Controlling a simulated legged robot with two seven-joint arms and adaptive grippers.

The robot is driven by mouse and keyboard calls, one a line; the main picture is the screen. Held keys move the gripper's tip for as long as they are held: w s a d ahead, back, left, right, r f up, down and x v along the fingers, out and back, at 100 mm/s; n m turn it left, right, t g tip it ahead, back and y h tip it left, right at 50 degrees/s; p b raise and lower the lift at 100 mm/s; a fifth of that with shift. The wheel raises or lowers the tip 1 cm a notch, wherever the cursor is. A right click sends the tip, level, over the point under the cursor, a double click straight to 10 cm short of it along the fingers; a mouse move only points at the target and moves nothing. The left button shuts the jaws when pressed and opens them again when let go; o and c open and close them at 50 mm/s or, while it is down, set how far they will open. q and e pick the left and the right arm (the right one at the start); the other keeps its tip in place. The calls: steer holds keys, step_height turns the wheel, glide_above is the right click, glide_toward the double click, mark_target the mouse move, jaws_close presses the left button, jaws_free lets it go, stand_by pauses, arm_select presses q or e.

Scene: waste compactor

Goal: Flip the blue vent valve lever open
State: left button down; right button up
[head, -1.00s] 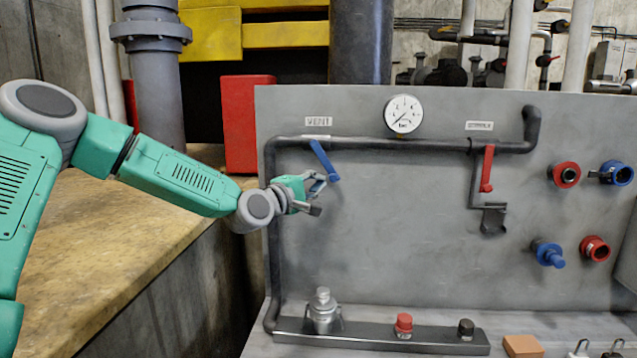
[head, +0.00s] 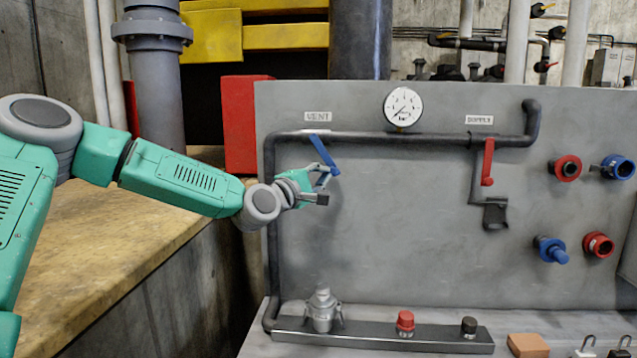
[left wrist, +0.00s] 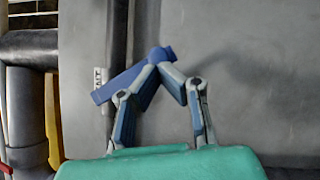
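The blue vent lever (head: 324,154) hangs from the pipe under the VENT label (head: 318,117), slanting down to the right. My left gripper (head: 322,195) is at its lower end, in front of the panel. In the left wrist view, the blue lever (left wrist: 122,85) runs diagonally across the front of my left gripper (left wrist: 160,67). The two fingers bend inward and their tips come together at the lever's upper right end. They look shut, touching or nearly touching the lever; I cannot tell whether they pinch it. My right gripper is not in view.
A grey pipe (head: 400,139) with a gauge (head: 402,107) crosses the panel (head: 400,240). A red lever (head: 488,162) hangs at right, with red and blue fittings beyond it. Below are a metal fitting (head: 323,308) and a red knob (head: 405,321). The panel's middle is clear.

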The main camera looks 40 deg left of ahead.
arm_select(q)
steer(key=n+b, duration=0.1)
steer(key=b, duration=0.2)
steer(key=w+d+n+t+y+b, duration=0.1)
steer(key=n+b, duration=0.1)
steer(key=b, duration=0.1)
steer(key=d+n+t+b, duration=0.1)
steer(key=b, duration=0.3)
steer(key=shift+w+d+r, duration=0.2)
steer(key=shift+r, duration=0.1)
steer(key=shift+w+d+r+n+t+y+b, duration=0.25)
steer(key=shift+r+n+y+b, duration=0.6)
steer(key=shift+n+b, duration=0.8)
steer(key=shift+w+d+r+n+t+y+b, duration=0.15)
steer(key=shift+d+r+n+y+b, duration=0.4)
steer(key=shift+n+y+b, duration=1)
steer(key=shift+w+d+r+n+t+y+b, duration=0.2)
steer(key=shift+r+n+y+b, duration=0.3)
steer(key=shift+r+n+b, duration=1.1)
steer(key=shift+f+b, duration=0.45)
steer(key=shift+f, duration=0.2)
